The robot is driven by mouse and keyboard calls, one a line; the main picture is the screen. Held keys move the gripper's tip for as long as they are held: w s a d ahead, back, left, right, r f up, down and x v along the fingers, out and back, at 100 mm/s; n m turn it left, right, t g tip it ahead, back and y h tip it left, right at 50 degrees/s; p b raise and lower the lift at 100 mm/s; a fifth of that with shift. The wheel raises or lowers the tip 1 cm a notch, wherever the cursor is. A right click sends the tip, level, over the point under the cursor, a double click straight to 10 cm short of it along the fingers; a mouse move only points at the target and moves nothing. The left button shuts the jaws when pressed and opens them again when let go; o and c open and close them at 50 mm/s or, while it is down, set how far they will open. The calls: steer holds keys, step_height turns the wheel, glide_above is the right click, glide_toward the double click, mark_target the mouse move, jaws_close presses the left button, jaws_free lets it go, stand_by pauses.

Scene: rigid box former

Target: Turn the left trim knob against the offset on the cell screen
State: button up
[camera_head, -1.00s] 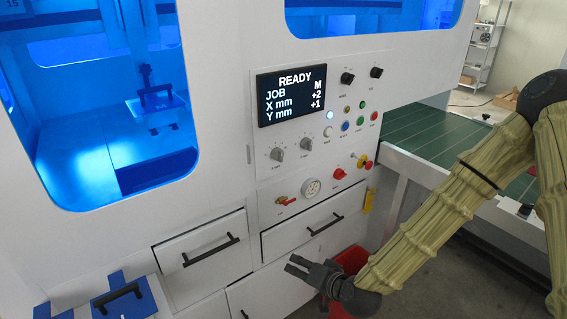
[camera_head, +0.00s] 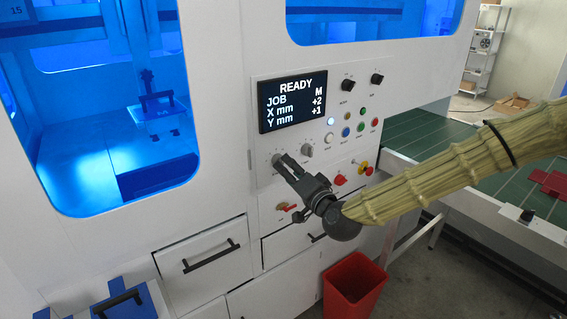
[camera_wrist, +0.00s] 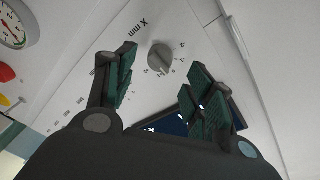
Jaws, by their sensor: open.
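The cell screen (camera_head: 292,101) reads READY, JOB M, X mm +2, Y mm +1. My gripper (camera_head: 284,164) is open, its fingertips at the left trim knob (camera_head: 276,158), which they partly cover in the head view. In the wrist view the grey left knob (camera_wrist: 160,57), beside the "X mm" label and a scale, appears between the two open fingers; I cannot tell whether they touch it. The right trim knob (camera_head: 307,151) stands just right of my fingers. A corner of the screen shows between the fingers in the wrist view.
Coloured buttons (camera_head: 361,126) and two black knobs (camera_head: 377,79) lie to the right on the panel. Red and yellow controls (camera_head: 362,168) sit near my wrist. A round gauge (camera_wrist: 13,25) shows in the wrist view. Drawers and a red bin (camera_head: 354,283) are below.

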mark_target(280, 161)
steer(key=shift+p+x, duration=0.4)
steer(key=shift+x, duration=1.8)
steer(key=c, duration=1)
